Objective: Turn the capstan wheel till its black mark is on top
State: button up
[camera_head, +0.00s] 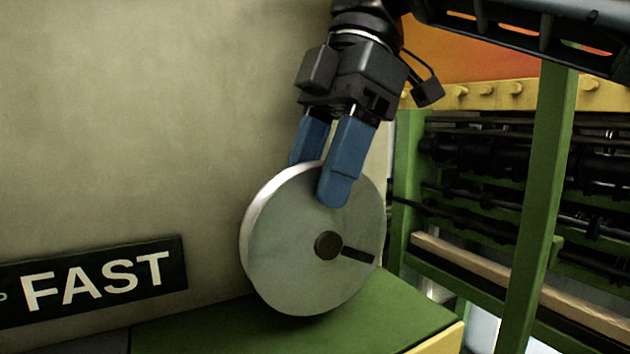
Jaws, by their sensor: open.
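The capstan wheel (285,250) is a pale grey metal disc standing upright on its edge side, facing me, with a dark brown hub (328,245) at its centre. Its black mark (358,255) is a short bar running from near the hub toward the right rim, slightly downward. My gripper (322,180) comes down from above and has two blue fingers. One finger is in front of the wheel's upper face, and the other is behind its top rim, partly hidden. The jaws are open around the rim; whether either finger touches the wheel I cannot tell.
A green base (400,310) lies below the wheel. A plain wall (130,120) stands behind, with a dark "FAST" sign (95,278) at lower left. A green frame post (541,200) and racks of dark rods (470,205) fill the right side.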

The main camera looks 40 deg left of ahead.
jog(key=shift+x, duration=1)
grip_shut()
